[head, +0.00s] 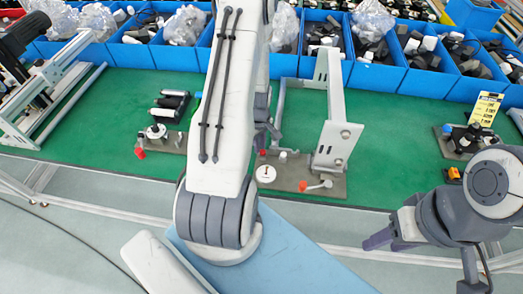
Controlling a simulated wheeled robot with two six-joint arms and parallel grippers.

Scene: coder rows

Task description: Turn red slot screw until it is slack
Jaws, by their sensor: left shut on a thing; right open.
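A fixture with a grey base plate (325,192) and an upright silver frame (338,130) stands on the green mat. A small red part (262,153), which looks like the red slot screw, is at the plate's back left. My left gripper (268,137) comes down over it, mostly hidden behind my own arm. It is shut, seemingly on this red part, but the contact itself is hidden. An orange-red tipped lever (316,186) and a white disc (265,174) sit on the plate's front. My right gripper (378,239) is open and empty at the lower right, away from the fixture.
A row of blue bins (380,77) with dark parts and plastic bags lines the back. Another fixture (160,135) stands to the left, and one with a yellow tag (487,108) to the right. The green mat (400,150) is clear right of the middle fixture.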

